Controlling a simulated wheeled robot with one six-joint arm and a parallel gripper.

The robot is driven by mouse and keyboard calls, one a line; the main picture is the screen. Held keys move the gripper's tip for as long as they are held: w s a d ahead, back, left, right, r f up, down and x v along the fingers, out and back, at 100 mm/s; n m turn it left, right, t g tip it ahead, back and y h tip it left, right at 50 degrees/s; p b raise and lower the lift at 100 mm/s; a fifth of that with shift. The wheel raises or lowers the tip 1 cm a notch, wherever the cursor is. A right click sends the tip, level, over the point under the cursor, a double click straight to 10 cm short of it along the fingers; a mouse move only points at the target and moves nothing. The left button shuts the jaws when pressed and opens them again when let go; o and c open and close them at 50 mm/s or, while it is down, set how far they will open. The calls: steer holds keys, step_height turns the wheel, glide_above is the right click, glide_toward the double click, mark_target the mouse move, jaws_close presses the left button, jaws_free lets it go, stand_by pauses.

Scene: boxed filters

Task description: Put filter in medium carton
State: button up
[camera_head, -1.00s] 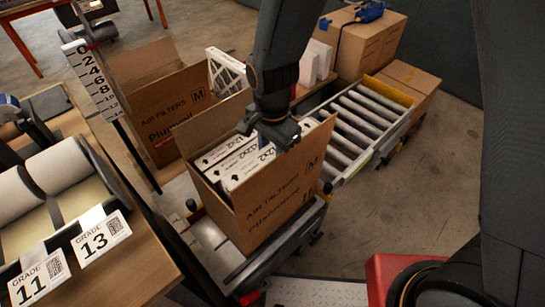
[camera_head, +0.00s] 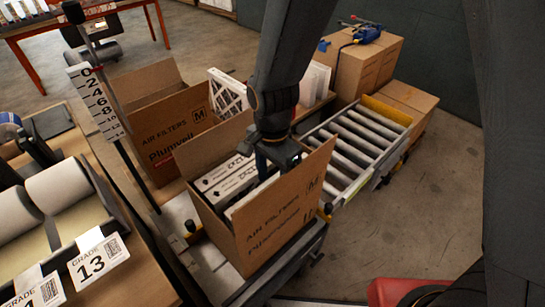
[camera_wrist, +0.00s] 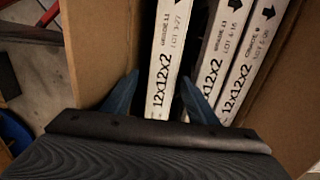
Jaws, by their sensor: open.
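The medium carton (camera_head: 282,215), brown and marked M, stands open on the conveyor's near end. Several white-edged filters (camera_head: 222,176) stand on edge inside it. My gripper (camera_head: 275,165) is over the carton's mouth, and its fingertips are hidden in the head view. In the wrist view, my gripper (camera_wrist: 160,98) is open, with its blue fingers on either side of one filter (camera_wrist: 168,55) marked 12x12x2. Two more filters (camera_wrist: 212,60) (camera_wrist: 248,62) stand to its right, inside the carton wall (camera_wrist: 115,45). Finger contact with the filter is unclear.
Another M carton (camera_head: 172,130) stands open behind, with a white-framed filter (camera_head: 228,95) beside it. A roller conveyor (camera_head: 352,150) runs to the back right. Closed boxes (camera_head: 365,62) stand beyond. A ruler post (camera_head: 98,103) and a bench with grade 13 sign (camera_head: 98,261) are at left.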

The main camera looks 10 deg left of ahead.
step_height(320, 180, up, 12)
steer(key=b, duration=0.1)
steer(key=shift+w+r, duration=0.1)
stand_by(0.6)
